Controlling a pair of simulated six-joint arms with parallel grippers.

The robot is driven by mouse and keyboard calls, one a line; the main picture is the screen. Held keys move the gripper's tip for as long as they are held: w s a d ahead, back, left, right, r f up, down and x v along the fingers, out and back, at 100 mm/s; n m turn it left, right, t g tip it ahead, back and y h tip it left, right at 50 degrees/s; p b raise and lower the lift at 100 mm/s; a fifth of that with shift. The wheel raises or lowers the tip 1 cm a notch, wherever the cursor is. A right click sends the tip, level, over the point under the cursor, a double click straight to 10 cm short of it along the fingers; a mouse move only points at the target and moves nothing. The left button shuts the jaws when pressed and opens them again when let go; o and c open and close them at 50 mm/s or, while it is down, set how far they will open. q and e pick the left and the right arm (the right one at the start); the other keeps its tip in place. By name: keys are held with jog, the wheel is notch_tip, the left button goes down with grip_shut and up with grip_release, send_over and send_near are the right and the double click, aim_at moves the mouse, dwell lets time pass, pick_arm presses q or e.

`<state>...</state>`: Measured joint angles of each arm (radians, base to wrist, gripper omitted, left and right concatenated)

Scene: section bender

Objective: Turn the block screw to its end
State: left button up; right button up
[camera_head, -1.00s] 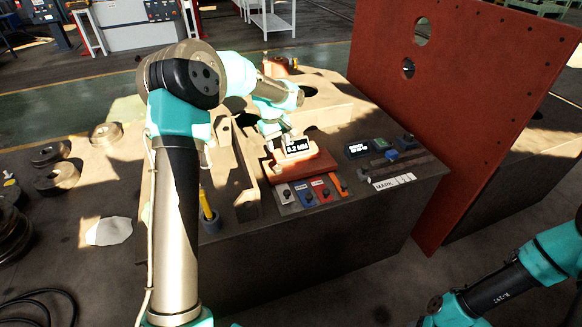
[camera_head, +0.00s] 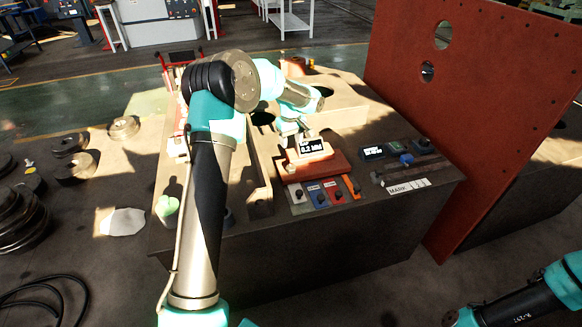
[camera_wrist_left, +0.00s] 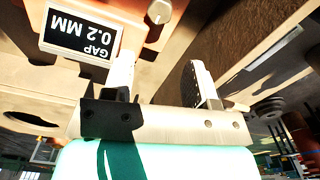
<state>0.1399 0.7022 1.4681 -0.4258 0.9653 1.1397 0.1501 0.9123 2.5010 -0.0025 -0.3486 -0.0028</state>
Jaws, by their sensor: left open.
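A red block (camera_head: 318,166) on the machine bed carries a small display reading 0.2 MM (camera_head: 313,146). In the left wrist view the display reads GAP 0.2 MM (camera_wrist_left: 80,32), upside down. A pale round knob (camera_wrist_left: 159,12), which looks like the block screw, sits beside the display at the top of that view. My left gripper (camera_wrist_left: 163,78) is open, its two fingers apart with nothing between them. The knob lies beyond the fingertips, not between them. In the head view my left gripper (camera_head: 290,138) is just behind and left of the display, partly hidden by my arm.
Several coloured switch plates (camera_head: 325,192) line the front edge. A small dark display (camera_head: 373,152), a blue knob (camera_head: 406,159) and a MARK label (camera_head: 408,187) are to the right. A tall red plate (camera_head: 465,110) stands at the right. Round rollers (camera_head: 75,168) lie at the left.

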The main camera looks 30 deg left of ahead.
aim_at(291, 167)
pick_arm(q)
notch_tip(291, 167, down, 13)
jog(key=shift+f, duration=0.15)
dwell(0.4)
jog(key=c, duration=0.7)
jog(key=shift+o, duration=0.2)
jog(key=shift+m, duration=0.4)
jog(key=m, duration=1.1)
jog(key=shift+m, duration=0.3)
